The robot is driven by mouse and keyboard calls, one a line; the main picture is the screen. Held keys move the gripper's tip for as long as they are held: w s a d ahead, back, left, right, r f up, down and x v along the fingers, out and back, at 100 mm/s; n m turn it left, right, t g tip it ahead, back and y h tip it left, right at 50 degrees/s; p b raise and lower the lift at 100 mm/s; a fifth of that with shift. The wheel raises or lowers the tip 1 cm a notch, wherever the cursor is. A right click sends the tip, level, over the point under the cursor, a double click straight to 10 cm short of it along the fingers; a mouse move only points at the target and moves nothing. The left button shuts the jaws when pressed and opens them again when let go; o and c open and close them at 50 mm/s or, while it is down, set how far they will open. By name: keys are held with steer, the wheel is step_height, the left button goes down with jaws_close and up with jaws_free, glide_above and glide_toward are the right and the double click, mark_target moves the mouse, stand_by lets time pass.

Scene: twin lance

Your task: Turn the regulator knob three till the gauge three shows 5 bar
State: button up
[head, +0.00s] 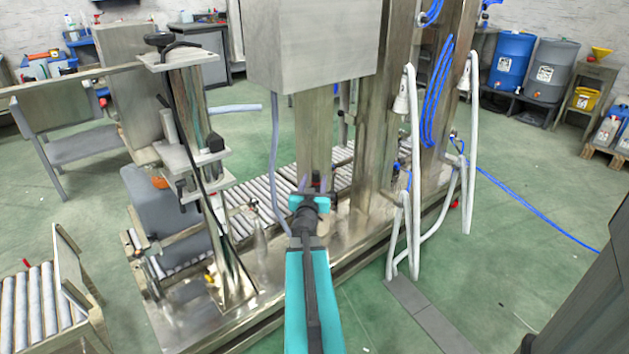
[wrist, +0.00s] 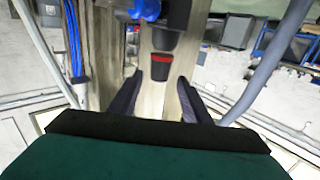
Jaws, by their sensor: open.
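A dark knob with a red ring (wrist: 162,60) shows in the wrist view, below a larger dark cylinder (wrist: 166,38) on the upright steel post. I cannot tell from any marking whether it is knob three. My gripper (wrist: 160,80) is open and empty, one dark finger on each side of the post in the picture. The knob appears just beyond the fingertips, in line with the gap. In the head view my gripper (head: 313,186) is in front of the steel post, below the grey box. No gauge dial can be made out in either view.
A grey cabinet (head: 312,45) hangs above my gripper, with a grey hose (head: 274,165) at its left. A blue fitting (wrist: 147,9) is above the knob. Roller conveyor (head: 265,195) runs behind. White pipes (head: 412,150) stand at the right.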

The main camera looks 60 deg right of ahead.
steer(key=shift+x, duration=1.05)
steer(key=c, duration=1.1)
